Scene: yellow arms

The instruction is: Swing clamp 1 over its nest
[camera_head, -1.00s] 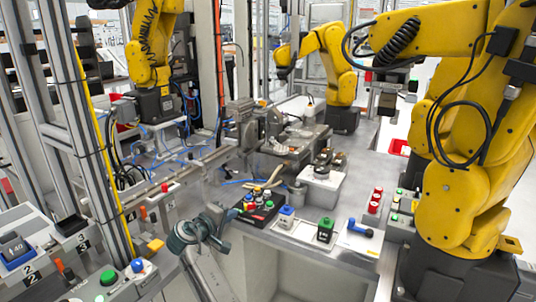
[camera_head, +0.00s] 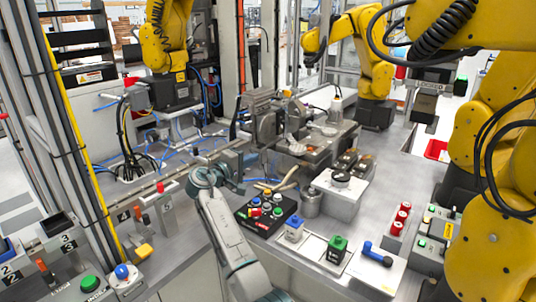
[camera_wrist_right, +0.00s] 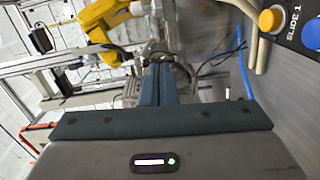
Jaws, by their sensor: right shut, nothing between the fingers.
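My right gripper (camera_head: 238,168), grey-teal, reaches in from the bottom in the head view and stands by the metal rail, left of the black button box. In the right wrist view its two blue-grey fingers (camera_wrist_right: 160,84) are together with nothing visible between them, pointing toward machine parts. I cannot tell which part is clamp 1 or its nest. A blue-handled lever (camera_head: 376,254) lies on a white plate at the front right. My left gripper is not in view.
The black button box (camera_head: 267,212) lies right of my forearm; a panel marked "SLIDE 1" (camera_wrist_right: 292,22) shows at the wrist view's upper right. Yellow robot arms (camera_head: 362,50) stand around the bench.

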